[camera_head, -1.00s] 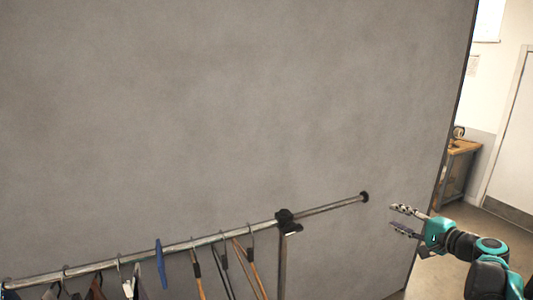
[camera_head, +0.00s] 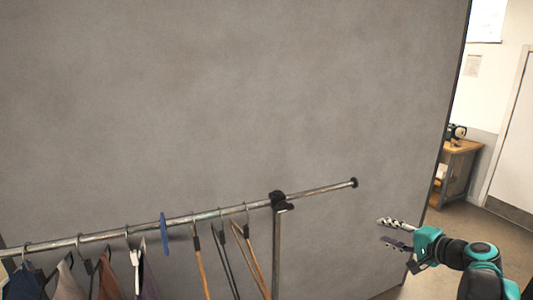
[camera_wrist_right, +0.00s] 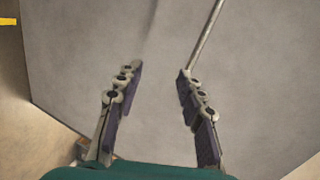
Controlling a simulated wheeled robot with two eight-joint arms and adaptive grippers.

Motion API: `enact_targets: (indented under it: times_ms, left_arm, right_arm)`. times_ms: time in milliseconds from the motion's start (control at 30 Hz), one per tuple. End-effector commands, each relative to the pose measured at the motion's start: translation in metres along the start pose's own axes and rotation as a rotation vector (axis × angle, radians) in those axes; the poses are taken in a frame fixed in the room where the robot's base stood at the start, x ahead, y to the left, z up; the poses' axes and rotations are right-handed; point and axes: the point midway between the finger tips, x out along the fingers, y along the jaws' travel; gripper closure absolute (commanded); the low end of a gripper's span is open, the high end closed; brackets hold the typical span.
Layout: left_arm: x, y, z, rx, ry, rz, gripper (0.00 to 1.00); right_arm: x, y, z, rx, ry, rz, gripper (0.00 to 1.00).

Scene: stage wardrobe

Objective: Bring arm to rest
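My right gripper (camera_head: 393,233) is at the lower right of the head view, to the right of the clothes rail's end and apart from it. Its two fingers are spread with nothing between them. The right wrist view shows the same open fingers (camera_wrist_right: 158,100), with the grey wall behind them. My left arm and gripper are in neither view.
A metal clothes rail (camera_head: 320,191) runs across the lower head view, with several hangers and garments (camera_head: 115,280) at left. Its bar also shows in the right wrist view (camera_wrist_right: 206,36). A grey partition (camera_head: 230,90) stands behind. A wooden table (camera_head: 459,150) and white door (camera_head: 513,140) are at right.

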Motion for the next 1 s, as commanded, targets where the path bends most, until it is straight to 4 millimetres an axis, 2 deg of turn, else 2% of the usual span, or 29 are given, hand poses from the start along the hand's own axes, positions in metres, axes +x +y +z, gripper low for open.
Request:
enact_targets:
  times_ms: [33,233,333,367,467,500,600,700,800,900,1000]
  left_arm:
    - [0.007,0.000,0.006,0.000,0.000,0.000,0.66]
    - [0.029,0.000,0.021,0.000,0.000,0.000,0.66]
    - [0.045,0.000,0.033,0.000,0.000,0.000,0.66]
    - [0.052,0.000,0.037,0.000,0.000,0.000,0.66]
    - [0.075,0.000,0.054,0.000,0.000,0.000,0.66]
    - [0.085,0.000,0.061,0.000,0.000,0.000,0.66]
    - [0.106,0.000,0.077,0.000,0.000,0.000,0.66]
    - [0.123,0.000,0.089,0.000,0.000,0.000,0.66]
    - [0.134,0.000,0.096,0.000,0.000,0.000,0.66]
    - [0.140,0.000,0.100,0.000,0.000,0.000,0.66]
    - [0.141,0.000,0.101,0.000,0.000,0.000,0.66]
  right_arm:
    - [0.004,0.010,0.016,-0.024,-0.012,0.024,0.62]
    - [0.012,0.051,0.085,-0.156,-0.061,0.152,0.62]
    - [0.011,0.084,0.131,-0.259,-0.094,0.238,0.62]
    - [0.010,0.098,0.148,-0.299,-0.107,0.269,0.62]
    - [0.001,0.154,0.206,-0.465,-0.151,0.382,0.62]
    - [-0.005,0.179,0.226,-0.540,-0.166,0.428,0.62]
    - [-0.023,0.239,0.267,-0.726,-0.198,0.528,0.62]
    - [-0.039,0.290,0.292,-0.896,-0.216,0.605,0.62]
    - [-0.051,0.325,0.304,-1.025,-0.225,0.657,0.62]
    - [-0.058,0.345,0.309,-1.105,-0.227,0.686,0.62]
    - [-0.061,0.352,0.310,-1.140,-0.226,0.700,0.62]
